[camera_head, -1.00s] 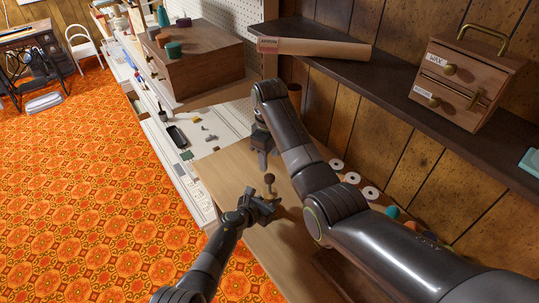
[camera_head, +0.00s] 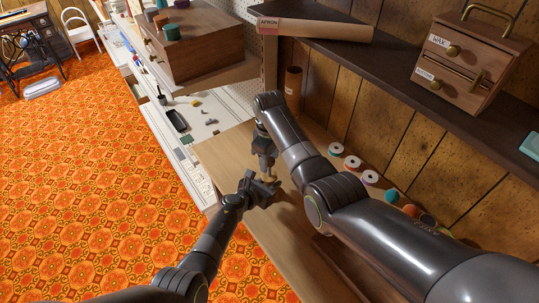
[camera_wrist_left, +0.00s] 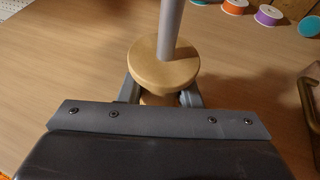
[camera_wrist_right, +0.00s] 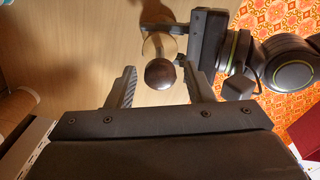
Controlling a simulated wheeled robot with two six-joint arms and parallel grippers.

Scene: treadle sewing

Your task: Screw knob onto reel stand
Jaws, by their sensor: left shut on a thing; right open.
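The reel stand has a round wooden disc (camera_wrist_left: 150,70) with a grey rod (camera_wrist_left: 170,28) rising from it in the left wrist view. My left gripper (camera_head: 266,188) is shut on the wooden part just below the disc. The dark round knob (camera_wrist_right: 160,73) is at the rod's top in the right wrist view; whether it is threaded on cannot be told. My right gripper (camera_wrist_right: 160,82) is open, its fingers on either side of the knob with gaps visible. In the head view the right gripper (camera_head: 267,163) is just above the left one and hides the knob.
Several thread spools (camera_head: 371,178) line the back wall side of the wooden table (camera_head: 225,150). A dark shelf (camera_head: 400,62) above carries a labelled roll (camera_head: 315,29) and a WAX drawer box (camera_head: 470,60). A brown cylinder (camera_head: 293,82) stands behind my right arm.

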